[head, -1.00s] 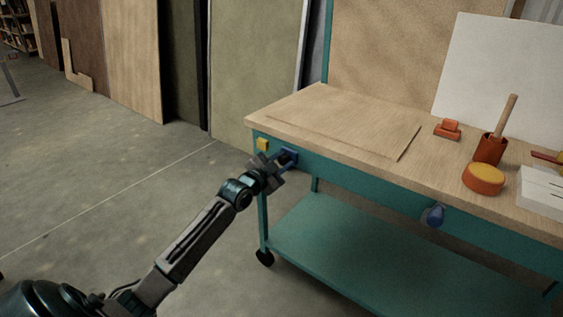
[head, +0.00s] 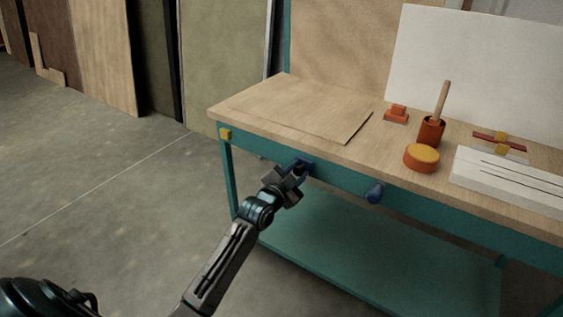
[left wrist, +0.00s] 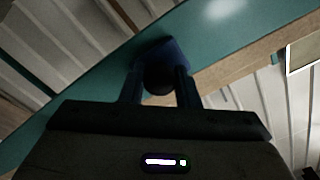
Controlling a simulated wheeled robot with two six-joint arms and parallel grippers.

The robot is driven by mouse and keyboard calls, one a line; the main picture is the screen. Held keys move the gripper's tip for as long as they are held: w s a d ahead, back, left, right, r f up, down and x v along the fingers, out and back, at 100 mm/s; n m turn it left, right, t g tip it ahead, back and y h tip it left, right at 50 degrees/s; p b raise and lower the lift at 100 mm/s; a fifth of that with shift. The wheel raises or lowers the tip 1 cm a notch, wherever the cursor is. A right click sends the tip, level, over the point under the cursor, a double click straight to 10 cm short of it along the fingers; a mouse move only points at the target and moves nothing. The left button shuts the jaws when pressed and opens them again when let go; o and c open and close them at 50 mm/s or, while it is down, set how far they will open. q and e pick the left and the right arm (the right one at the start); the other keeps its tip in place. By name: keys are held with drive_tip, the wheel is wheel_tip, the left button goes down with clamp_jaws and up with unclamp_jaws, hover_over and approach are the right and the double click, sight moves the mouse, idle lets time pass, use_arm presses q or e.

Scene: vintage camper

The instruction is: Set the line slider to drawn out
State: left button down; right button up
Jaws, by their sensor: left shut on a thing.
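The line slider, a small dark blue block (head: 308,164), sits on the teal front rail (head: 338,179) of the workbench, well to the right of a yellow block (head: 225,134) at the rail's left end. My left gripper (head: 299,172) is shut on the slider from the front. In the left wrist view the slider (left wrist: 168,50) sits at the tips of the two fingers (left wrist: 158,85), against the teal rail. The gripper partly hides the slider in the head view. My right gripper is not in view.
A blue knob (head: 375,193) sticks out of the rail farther right. The wooden bench top (head: 275,100) holds an orange-and-yellow round tin (head: 421,158), a red-brown pot (head: 431,131) with a wooden handle, and a white slotted block (head: 510,180). Concrete floor is open at left.

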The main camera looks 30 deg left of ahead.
use_arm(q)
drive_tip(key=shift+s+d+p, duration=0.2)
drive_tip(key=shift+d+p, duration=0.1)
drive_tip(key=shift+d, duration=2.15)
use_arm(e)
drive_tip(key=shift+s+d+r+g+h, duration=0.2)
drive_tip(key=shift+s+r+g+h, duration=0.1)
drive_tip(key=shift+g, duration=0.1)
use_arm(q)
drive_tip(key=c, duration=1.1)
unclamp_jaws()
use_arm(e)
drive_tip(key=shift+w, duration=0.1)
use_arm(q)
approach(320, 169)
drive_tip(key=s, duration=0.5)
drive_tip(key=shift+s+a+p, duration=0.2)
drive_tip(key=shift+s+p, duration=0.1)
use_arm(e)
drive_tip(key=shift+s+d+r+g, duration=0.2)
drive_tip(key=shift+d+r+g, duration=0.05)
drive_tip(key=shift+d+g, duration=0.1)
